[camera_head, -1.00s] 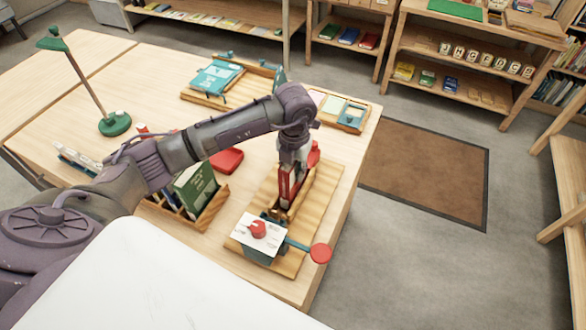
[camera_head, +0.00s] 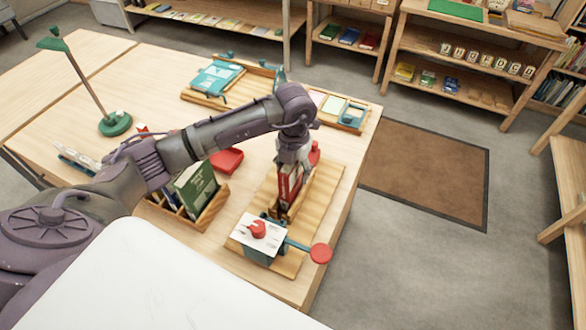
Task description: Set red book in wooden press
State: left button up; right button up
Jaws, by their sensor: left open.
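The red book (camera_head: 286,186) stands upright in the wooden press (camera_head: 318,205), near the right edge of the table. The press has a wooden base, a teal block with a white top (camera_head: 258,236) at its near end and a teal bar ending in a red round knob (camera_head: 321,253). My left gripper (camera_head: 292,168) points down over the book. Its fingers are open around or beside the book's upper part; the arm and small size hide the exact contact. My right gripper is not in view.
A wooden rack (camera_head: 205,212) with a green book (camera_head: 195,186) stands left of the press. A red tray (camera_head: 227,161) lies behind it. A green lamp (camera_head: 115,123) and a teal device on a wooden board (camera_head: 214,78) are farther back.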

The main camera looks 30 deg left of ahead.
pick_arm(q)
notch_tip(320, 180, up, 12)
jog(key=shift+d+r, duration=0.1)
dwell(0.4)
dwell(0.5)
